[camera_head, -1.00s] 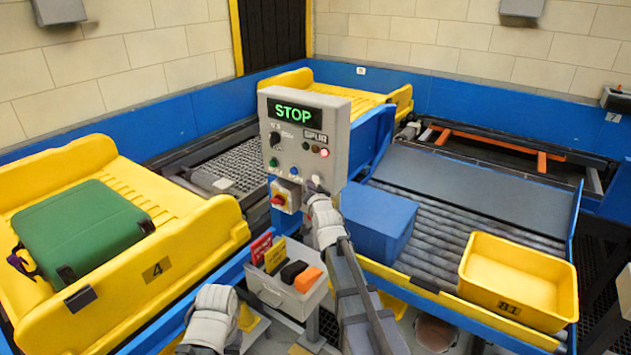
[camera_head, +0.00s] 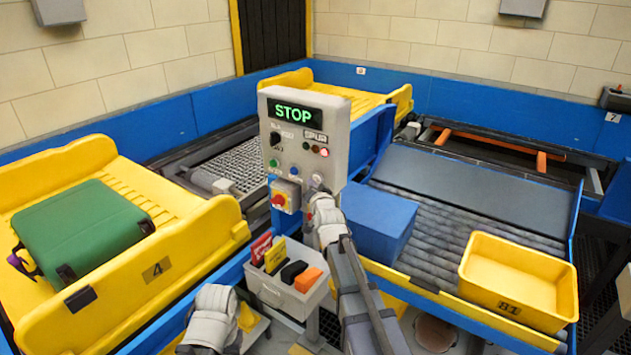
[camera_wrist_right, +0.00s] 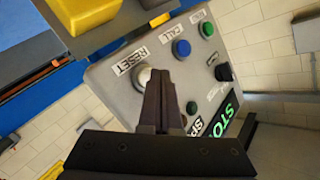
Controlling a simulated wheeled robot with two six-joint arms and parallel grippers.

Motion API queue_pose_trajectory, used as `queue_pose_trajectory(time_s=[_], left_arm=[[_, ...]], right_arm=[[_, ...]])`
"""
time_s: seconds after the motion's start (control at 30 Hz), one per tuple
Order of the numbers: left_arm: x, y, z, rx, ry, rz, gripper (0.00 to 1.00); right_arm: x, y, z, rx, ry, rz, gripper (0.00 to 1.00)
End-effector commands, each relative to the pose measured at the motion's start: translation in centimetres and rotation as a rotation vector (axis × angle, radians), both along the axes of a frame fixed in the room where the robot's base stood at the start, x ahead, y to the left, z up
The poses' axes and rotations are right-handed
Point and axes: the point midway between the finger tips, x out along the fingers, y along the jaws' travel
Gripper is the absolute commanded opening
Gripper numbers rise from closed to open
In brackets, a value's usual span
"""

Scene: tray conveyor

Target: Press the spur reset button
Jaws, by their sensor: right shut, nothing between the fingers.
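The grey control box (camera_head: 338,140) stands in the middle of the head view, with a green STOP display (camera_head: 296,112) and a SPUR label. In the right wrist view, the pale round button (camera_wrist_right: 143,75) beside the RESET label is partly hidden behind my fingers. My right gripper (camera_wrist_right: 155,82) is shut and empty, its tips over the edge of that button; I cannot tell whether they touch it. In the head view my right gripper (camera_head: 316,184) is at the lower right of the panel. Part of my left arm shows at the bottom, but its gripper fingers do not.
A green button (camera_wrist_right: 206,29) and a blue button (camera_wrist_right: 181,48) sit near RESET. A red knob (camera_head: 279,200) is below the panel. A bin of cards (camera_head: 300,300) stands in front. A blue box (camera_head: 378,222) and yellow tote (camera_head: 515,283) lie on the rollers at right.

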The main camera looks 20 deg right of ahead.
Motion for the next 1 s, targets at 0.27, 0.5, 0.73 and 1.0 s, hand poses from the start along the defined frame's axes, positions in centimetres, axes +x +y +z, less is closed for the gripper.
queue_pose_trajectory(time_s=[0.27, 0.5, 0.73, 1.0], left_arm=[[0.00, 0.00, 0.00, 0.000, 0.000, 0.000, 0.50], [0.00, 0.00, 0.00, 0.000, 0.000, 0.000, 0.50], [0.00, 0.00, 0.00, 0.000, 0.000, 0.000, 0.50], [0.00, 0.00, 0.00, 0.000, 0.000, 0.000, 0.50]], right_arm=[[0.19, -0.21, 0.00, 0.001, 0.000, 0.000, 0.00], [0.37, -0.42, -0.01, 0.001, 0.000, 0.000, 0.00], [0.53, -0.63, -0.01, 0.000, 0.000, 0.000, 0.00], [0.69, -0.82, 0.00, 0.000, 0.000, 0.000, 0.00]])
